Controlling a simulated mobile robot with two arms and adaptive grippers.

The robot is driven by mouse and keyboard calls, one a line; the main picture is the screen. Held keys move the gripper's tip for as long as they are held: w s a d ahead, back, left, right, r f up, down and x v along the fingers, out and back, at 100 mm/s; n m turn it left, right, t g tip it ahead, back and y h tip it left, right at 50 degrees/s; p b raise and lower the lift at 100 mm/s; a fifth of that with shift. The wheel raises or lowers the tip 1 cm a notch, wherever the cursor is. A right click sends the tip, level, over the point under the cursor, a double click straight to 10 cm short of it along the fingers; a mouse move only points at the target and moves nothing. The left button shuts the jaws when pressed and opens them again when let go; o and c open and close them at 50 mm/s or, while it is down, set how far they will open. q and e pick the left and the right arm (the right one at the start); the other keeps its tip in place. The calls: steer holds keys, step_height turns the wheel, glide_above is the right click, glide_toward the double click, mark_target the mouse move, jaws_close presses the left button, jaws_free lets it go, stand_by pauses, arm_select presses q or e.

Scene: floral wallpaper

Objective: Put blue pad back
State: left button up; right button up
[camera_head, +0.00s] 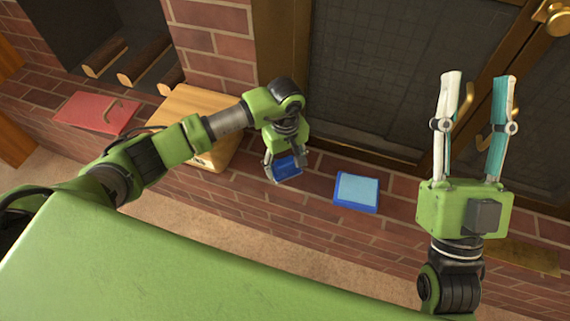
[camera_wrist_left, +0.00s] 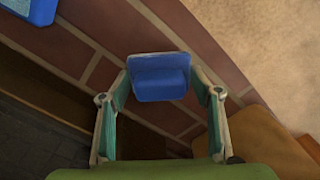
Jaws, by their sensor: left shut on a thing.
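My left gripper (camera_head: 283,156) is shut on a blue pad (camera_head: 287,170), a small block with a raised part on a flat plate. In the head view it is over the brick ledge. The left wrist view shows the blue pad (camera_wrist_left: 159,79) between the fingertips of the left gripper (camera_wrist_left: 160,86). A blue tray with a light blue inside (camera_head: 357,189) lies on the bricks to the right of the pad, apart from it. Its corner also shows at the top left of the left wrist view (camera_wrist_left: 32,10). My right gripper (camera_head: 477,80) is open and empty, pointing up.
A wooden board (camera_head: 190,107) lies on the ledge behind my left arm, and a red folder-like item (camera_head: 97,113) is further left. A dark glass door with brass handles (camera_head: 465,103) stands at the back right. Bare brick (camera_head: 316,193) lies between pad and tray.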

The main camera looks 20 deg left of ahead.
mark_target(285, 160)
steer(key=shift+s+r+y, duration=0.1)
steer(key=shift+y, duration=0.2)
arm_select(q)
steer(key=o, duration=1)
step_height(285, 160, up, 6)
steer(key=shift+f+p, duration=0.2)
steer(key=shift+p, duration=0.8)
step_height(285, 160, up, 6)
steer(key=shift+r+p, duration=0.1)
steer(key=shift+p, duration=0.7)
steer(key=shift+r, duration=0.15)
arm_select(e)
steer(key=w+f+g+h, duration=0.1)
steer(key=f+g, duration=0.3)
steer(key=f, duration=0.4)
steer(key=w+f+g+h, duration=0.2)
steer(key=w+f+g, duration=0.2)
steer(key=f, duration=0.4)
steer(key=shift+w+d+f+g+h, duration=0.25)
steer(key=shift+d+f+g+h, duration=0.1)
steer(key=shift+g, duration=0.25)
